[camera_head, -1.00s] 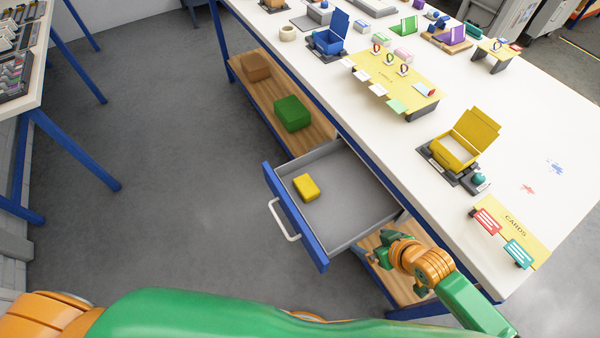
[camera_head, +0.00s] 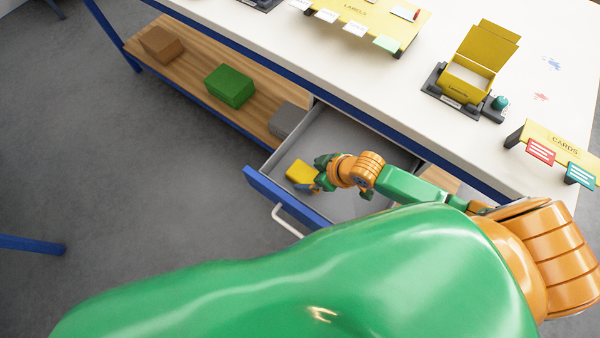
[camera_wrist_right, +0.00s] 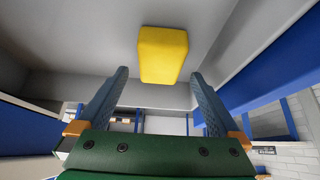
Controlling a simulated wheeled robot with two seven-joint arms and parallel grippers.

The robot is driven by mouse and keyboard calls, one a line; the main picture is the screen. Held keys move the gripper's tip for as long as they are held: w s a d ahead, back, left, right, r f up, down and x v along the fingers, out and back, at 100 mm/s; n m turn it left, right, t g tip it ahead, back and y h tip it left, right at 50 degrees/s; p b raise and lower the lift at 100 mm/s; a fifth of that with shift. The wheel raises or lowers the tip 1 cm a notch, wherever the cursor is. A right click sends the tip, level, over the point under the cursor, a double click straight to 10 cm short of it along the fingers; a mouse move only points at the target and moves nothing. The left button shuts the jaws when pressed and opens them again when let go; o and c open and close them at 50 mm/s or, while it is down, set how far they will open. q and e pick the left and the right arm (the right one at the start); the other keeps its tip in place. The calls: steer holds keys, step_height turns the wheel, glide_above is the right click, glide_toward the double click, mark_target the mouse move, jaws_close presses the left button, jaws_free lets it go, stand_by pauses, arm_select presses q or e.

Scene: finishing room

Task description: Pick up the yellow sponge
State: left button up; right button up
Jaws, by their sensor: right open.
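The yellow sponge (camera_head: 299,172) lies on the grey floor of the open drawer (camera_head: 352,128), near its blue front. My right gripper (camera_head: 314,174) is inside the drawer area, close beside the sponge, and covers part of its right side in the head view. In the right wrist view the sponge (camera_wrist_right: 163,53) shows whole, beyond the fingertips and centred between them. The two fingers (camera_wrist_right: 160,74) are apart, with nothing held. I cannot tell whether a finger touches the sponge. My left gripper is not in view.
The blue drawer front (camera_head: 285,203) has a white handle (camera_head: 287,221). The white tabletop (camera_head: 400,85) overhangs the drawer's back. A green block (camera_head: 230,86) and a brown block (camera_head: 162,44) sit on the wooden shelf to the left. A yellow box (camera_head: 470,72) stands on the table.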

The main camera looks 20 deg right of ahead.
mark_target(305, 174)
steer(key=x, duration=0.3)
steer(key=shift+f+b, duration=0.25)
steer(key=shift+b, duration=0.1)
steer(key=shift+w+a+f, duration=0.25)
steer(key=shift+f, duration=0.05)
steer(key=shift+s+d+r, duration=0.1)
steer(key=c, duration=1.2)
steer(key=r+p, duration=0.1)
steer(key=r, duration=0.1)
steer(key=s+r+p, duration=0.1)
steer(key=r, duration=0.1)
steer(key=shift+d+r, duration=0.15)
steer(key=shift+r, duration=0.15)
steer(key=shift+c, duration=0.2)
steer(key=s+d+r+p, duration=0.1)
steer(key=s+d+r, duration=0.4)
steer(key=s+r, duration=0.3)
steer(key=s, duration=0.3)
steer(key=shift+s+r, duration=0.2)
steer(key=shift+s, duration=0.2)
